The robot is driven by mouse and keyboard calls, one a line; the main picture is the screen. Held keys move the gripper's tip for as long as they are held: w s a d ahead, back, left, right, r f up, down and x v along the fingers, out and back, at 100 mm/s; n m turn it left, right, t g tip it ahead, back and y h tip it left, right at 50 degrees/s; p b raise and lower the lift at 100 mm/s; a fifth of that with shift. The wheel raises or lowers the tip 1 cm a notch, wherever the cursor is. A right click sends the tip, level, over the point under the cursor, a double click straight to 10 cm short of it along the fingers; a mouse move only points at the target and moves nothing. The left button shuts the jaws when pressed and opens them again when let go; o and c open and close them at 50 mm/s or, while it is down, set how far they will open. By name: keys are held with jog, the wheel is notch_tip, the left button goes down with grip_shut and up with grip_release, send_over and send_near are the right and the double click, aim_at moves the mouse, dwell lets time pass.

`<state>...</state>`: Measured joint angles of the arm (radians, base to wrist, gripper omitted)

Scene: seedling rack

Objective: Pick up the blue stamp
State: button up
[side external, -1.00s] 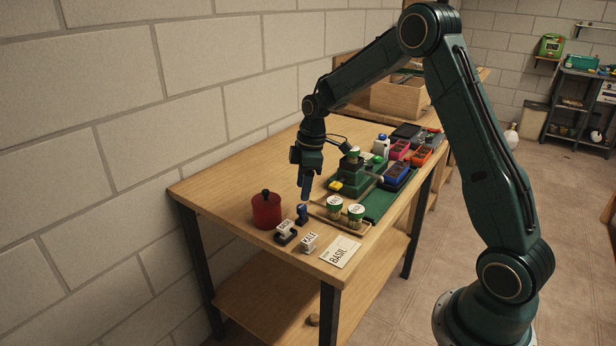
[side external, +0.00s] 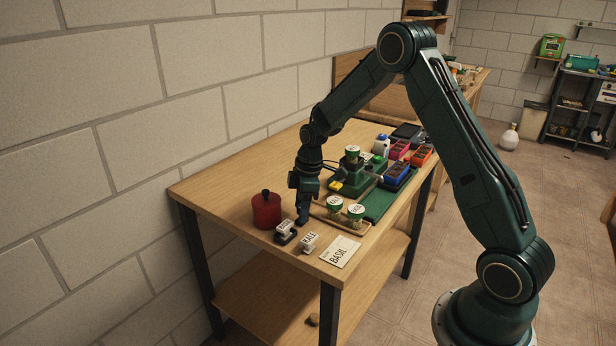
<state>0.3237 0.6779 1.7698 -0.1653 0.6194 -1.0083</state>
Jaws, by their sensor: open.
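The small dark blue stamp (side external: 302,220) stands on the wooden table, right of the red pot and behind the white name blocks. My gripper (side external: 302,211) points straight down over it with open fingers. The fingers are lowered to the stamp and hide most of its upper part. Whether they touch it cannot be told from this side view.
A red lidded pot (side external: 266,210) stands close on the left. Two label stamps (side external: 285,232) (side external: 309,243) and a BASIL card (side external: 340,251) lie in front. A wooden tray (side external: 322,212) with two white-and-green cups is close on the right.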

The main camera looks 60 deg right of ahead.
jog(key=shift+f, duration=0.25)
jog(key=shift+c, duration=0.4)
jog(key=c, duration=1)
jog(key=shift+r, duration=0.15)
notch_tip(320, 180, up, 20)
dwell(0.5)
